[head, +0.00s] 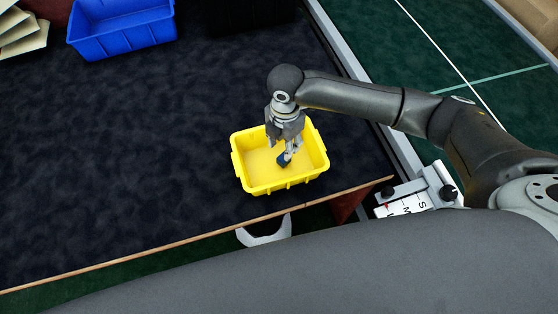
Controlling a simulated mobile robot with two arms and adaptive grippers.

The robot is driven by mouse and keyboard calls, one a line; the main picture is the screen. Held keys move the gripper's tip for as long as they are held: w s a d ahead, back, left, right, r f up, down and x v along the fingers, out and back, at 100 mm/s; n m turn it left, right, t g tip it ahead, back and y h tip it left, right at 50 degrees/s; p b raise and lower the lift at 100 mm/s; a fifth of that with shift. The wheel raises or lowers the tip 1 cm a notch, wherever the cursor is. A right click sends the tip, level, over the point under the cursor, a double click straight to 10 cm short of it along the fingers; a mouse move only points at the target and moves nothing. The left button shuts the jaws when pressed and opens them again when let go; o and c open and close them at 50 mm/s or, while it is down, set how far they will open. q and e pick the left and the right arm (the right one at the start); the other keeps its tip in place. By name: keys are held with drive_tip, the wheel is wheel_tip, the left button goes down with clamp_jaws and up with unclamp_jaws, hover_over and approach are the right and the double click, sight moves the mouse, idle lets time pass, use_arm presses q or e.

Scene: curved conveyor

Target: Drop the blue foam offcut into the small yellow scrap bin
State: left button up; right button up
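The small yellow scrap bin (262,185) stands on the dark table surface near its front edge, in the middle of the head view. My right gripper (287,155) points down over the bin, with its fingertips within the bin's outline. The blue foam offcut (284,159) shows as a small dark blue piece at the fingertips. The fingers appear closed around it. I cannot tell whether the offcut touches the bin floor. My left gripper is not in view.
A larger blue bin (124,30) stands at the back left, beside a stack of pale boards (22,35). A dark container (248,14) is at the back. The dark table (110,160) is clear left of the yellow bin. A metal rail (345,60) borders its right side.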

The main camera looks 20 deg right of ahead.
drive_tip(key=shift+o, duration=0.4)
drive_tip(key=shift+r, duration=0.15)
wheel_tip(320, 180, up, 12)
drive_tip(key=shift+f, duration=0.2)
idle(0.5)
